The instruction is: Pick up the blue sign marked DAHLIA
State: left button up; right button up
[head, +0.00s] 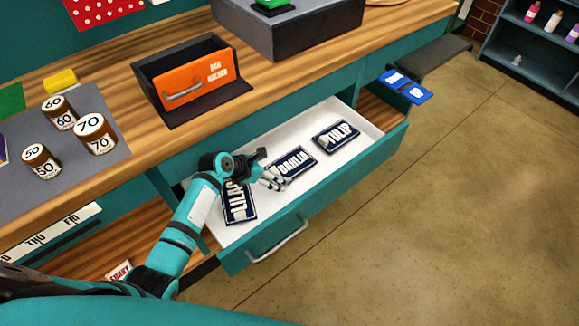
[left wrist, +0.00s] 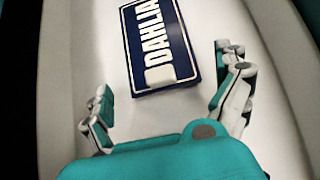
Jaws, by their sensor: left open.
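The blue DAHLIA sign (head: 293,163) lies flat in the open drawer (head: 262,259), between the LILAC sign (head: 238,204) and the TULIP sign (head: 336,136). My left gripper (head: 272,178) is at the near left end of the DAHLIA sign, its fingers partly covering that end in the head view. In the left wrist view the DAHLIA sign (left wrist: 158,45) lies ahead of the open, empty fingers (left wrist: 165,100), a little above centre, with a pale raised piece at its near end. My right gripper is not in view.
The drawer's white walls and teal front surround the signs. The wooden counter (head: 300,75) above holds an orange box holder (head: 195,80) and several numbered jars (head: 96,134). Blue cards (head: 405,87) lie right of the drawer. Floor at the right is clear.

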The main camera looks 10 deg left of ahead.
pick_arm(q)
jog(key=shift+w+f, duration=0.1)
jog(key=shift+f, duration=0.1)
jog(key=shift+r, duration=0.1)
jog(key=c, duration=1.6)
jog(key=shift+c, duration=0.2)
